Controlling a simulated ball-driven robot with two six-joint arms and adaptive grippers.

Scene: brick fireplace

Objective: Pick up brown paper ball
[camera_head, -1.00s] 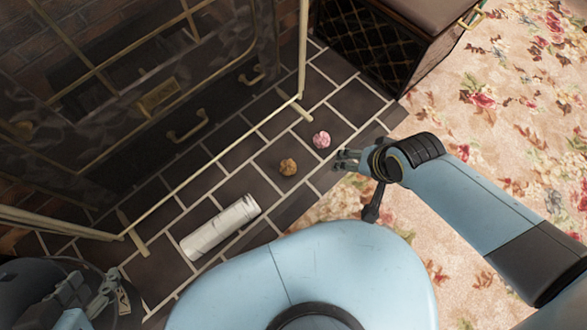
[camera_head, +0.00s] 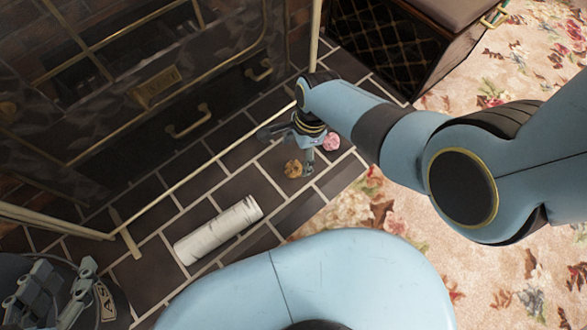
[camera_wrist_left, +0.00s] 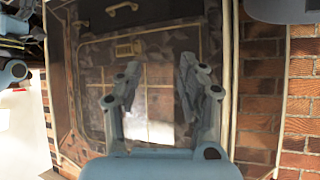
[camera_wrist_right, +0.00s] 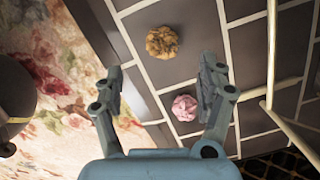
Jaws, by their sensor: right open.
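The brown paper ball (camera_head: 293,169) lies on the dark tiled hearth, just left of my right gripper (camera_head: 304,160) in the head view. In the right wrist view the brown paper ball (camera_wrist_right: 162,42) lies ahead, beyond the fingertips of my right gripper (camera_wrist_right: 159,80). That gripper is open and empty. A pink paper ball (camera_head: 331,141) lies close by; in the right wrist view it (camera_wrist_right: 184,108) is between the fingers, nearer the right one. My left gripper (camera_head: 62,275) is at the lower left, and in the left wrist view (camera_wrist_left: 158,75) its fingers are apart and empty.
A pale rolled paper or log (camera_head: 218,230) lies on the hearth. A glass and brass fireplace screen (camera_head: 165,90) stands behind. A dark lattice-sided box (camera_head: 390,50) stands at the back right. The floral carpet (camera_head: 350,215) borders the hearth.

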